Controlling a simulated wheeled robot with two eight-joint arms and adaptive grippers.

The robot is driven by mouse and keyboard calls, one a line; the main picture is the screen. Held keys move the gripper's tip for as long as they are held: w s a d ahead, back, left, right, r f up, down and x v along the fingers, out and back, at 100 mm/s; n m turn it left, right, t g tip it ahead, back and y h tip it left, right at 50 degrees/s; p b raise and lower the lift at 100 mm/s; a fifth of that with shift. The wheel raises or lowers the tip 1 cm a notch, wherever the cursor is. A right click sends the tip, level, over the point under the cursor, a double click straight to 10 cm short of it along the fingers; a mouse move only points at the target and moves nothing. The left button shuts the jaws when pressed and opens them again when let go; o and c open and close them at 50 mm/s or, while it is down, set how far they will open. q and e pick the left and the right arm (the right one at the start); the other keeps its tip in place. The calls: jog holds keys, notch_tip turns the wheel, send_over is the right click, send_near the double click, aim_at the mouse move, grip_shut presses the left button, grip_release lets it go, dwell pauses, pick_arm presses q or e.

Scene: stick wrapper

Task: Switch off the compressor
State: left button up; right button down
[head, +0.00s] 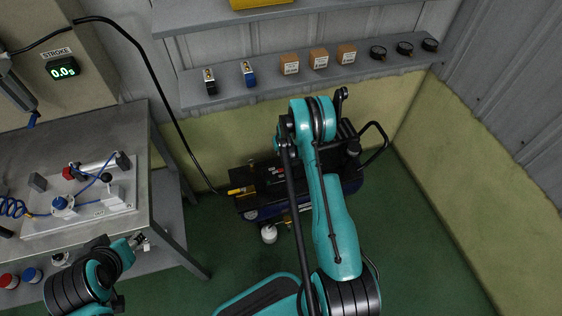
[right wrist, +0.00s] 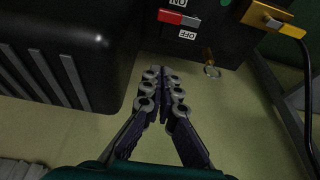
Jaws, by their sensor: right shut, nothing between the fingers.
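The compressor (head: 268,180) is a dark machine on the floor by the back wall, partly covered by my right arm in the head view. In the right wrist view its black control box (right wrist: 225,42) carries a switch (right wrist: 178,18), red on the left and grey on the right. ON is printed above the switch and OFF below it. My right gripper (right wrist: 163,72) is shut and empty, below the switch and apart from it. The head view does not show its fingertips clearly. My left gripper (head: 138,241) is by the workbench's front right edge; its finger state is unclear.
A black housing (right wrist: 60,50) is close on the left of my right gripper. A yellow fitting (right wrist: 266,17) with a black hose and a metal ring (right wrist: 212,72) are to the right. The workbench (head: 135,225) stands left; a shelf (head: 215,98) hangs above the compressor.

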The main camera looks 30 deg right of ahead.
aim_at(282, 170)
notch_tip(282, 170, down, 9)
jog(key=b, duration=0.5)
jog(key=shift+f, duration=0.2)
jog(key=shift+s+a, duration=0.15)
jog(key=shift+s, duration=0.2)
